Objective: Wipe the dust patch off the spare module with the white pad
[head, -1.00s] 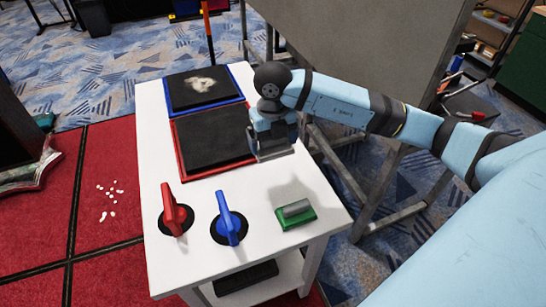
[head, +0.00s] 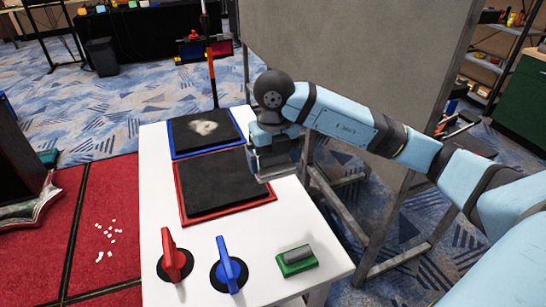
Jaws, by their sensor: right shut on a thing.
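A dark module in a blue frame (head: 185,139) lies at the far end of the white table, with a pale dust patch (head: 204,127) on its upper middle. A second dark module in a red frame (head: 215,187) lies in front of it, with no dust patch visible. My right gripper (head: 274,168) is shut at the right edge of the red-framed module. The thing in it is mostly hidden by the jaws. Only a greyish edge shows low at the jaws, and I cannot tell whether it touches anything. My left gripper is not in view.
A large grey panel (head: 375,80) stands behind my right arm. White bits (head: 108,238) lie on the red carpet.

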